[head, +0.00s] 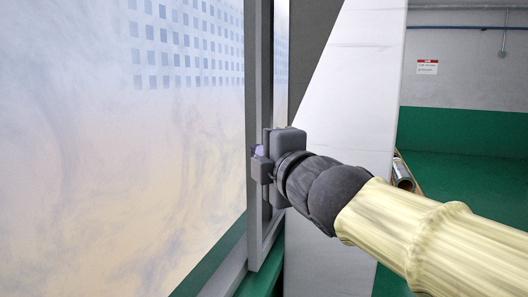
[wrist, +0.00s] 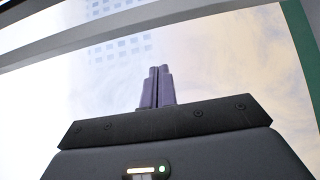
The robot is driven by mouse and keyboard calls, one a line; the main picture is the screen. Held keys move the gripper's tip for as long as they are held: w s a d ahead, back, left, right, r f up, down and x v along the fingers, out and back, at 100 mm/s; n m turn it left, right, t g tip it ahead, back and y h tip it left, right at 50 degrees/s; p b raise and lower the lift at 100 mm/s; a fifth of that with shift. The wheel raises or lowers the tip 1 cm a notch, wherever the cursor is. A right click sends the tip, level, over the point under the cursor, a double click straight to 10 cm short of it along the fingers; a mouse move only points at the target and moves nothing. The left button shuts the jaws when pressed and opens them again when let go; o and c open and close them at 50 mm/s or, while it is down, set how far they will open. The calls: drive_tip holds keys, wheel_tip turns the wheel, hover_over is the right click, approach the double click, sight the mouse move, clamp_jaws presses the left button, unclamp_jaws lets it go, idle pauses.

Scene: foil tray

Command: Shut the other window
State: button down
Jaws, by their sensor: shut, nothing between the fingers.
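A window (head: 150,120) with a grey frame fills the left of the head view, with smoky haze and a building with square windows seen through the glass. A grey upright frame member (head: 258,60) runs down its right side. My gripper (head: 258,160) is at this upright, with its fingers pointing left toward the glass. In the wrist view the two purple fingers (wrist: 157,88) are together with nothing between them, in front of the hazy pane (wrist: 215,75). A grey frame bar (wrist: 130,30) crosses above them. I cannot tell whether the fingers touch the frame.
A white slanted panel (head: 355,110) stands right of the window, behind my arm. A metal cylinder (head: 402,175) lies beyond it at the right. A grey and green wall with a small sign (head: 427,67) is at the back right. A green sill (head: 262,275) runs below the frame.

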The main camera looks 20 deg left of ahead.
drive_tip(key=p, duration=0.3)
approach(246, 137)
drive_tip(key=w+a, duration=0.2)
drive_tip(key=a, duration=0.2)
drive_tip(key=shift+w+p, duration=1.15)
drive_tip(key=shift+w, duration=0.1)
drive_tip(key=shift+w+a, duration=0.15)
